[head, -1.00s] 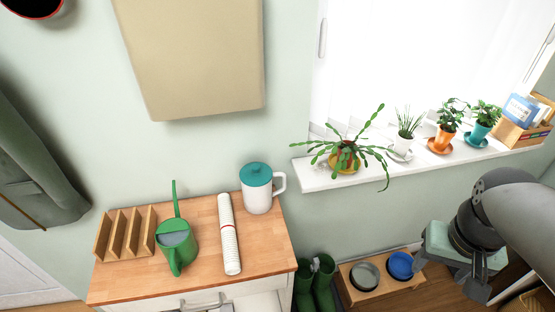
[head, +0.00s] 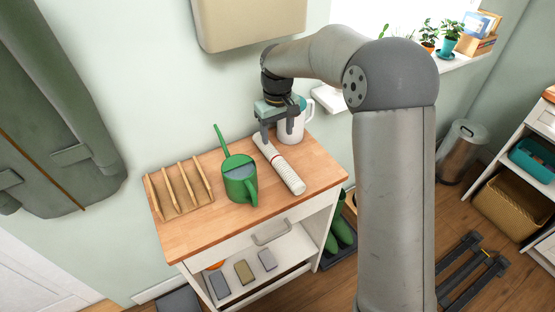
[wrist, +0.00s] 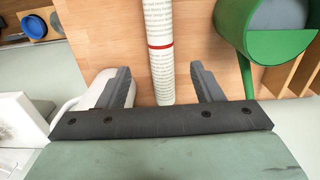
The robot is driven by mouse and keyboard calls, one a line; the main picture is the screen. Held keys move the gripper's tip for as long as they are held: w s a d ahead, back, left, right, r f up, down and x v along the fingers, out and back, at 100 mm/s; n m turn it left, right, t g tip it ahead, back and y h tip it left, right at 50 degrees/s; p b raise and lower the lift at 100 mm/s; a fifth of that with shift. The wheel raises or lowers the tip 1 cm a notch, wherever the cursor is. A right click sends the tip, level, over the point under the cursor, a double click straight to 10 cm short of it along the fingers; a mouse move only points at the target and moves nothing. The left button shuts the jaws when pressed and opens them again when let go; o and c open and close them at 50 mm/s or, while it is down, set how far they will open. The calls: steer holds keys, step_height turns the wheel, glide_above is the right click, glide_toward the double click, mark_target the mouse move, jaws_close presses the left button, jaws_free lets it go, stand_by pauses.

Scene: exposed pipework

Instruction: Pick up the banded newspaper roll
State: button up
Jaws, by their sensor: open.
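The newspaper roll (head: 281,166) is a white printed cylinder with a thin red band, lying on the wooden cabinet top. In the wrist view the roll (wrist: 159,60) runs lengthwise between the two fingers of my gripper (wrist: 163,88). My gripper (head: 277,128) is open, over the wall-side end of the roll. A gap shows between each finger and the roll. I cannot tell how far above the roll the fingertips are.
The green watering can (head: 239,179) stands left of the roll. A white jug (head: 291,127) is close by my gripper on the right, partly hidden. A wooden rack (head: 180,190) is at the left of the cabinet top (head: 200,236). The front of the top is clear.

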mark_target(277, 157)
step_height(277, 157, down, 11)
steer(key=shift+f+p, duration=0.1)
steer(key=shift+p, duration=1.1)
steer(key=c, duration=1.1)
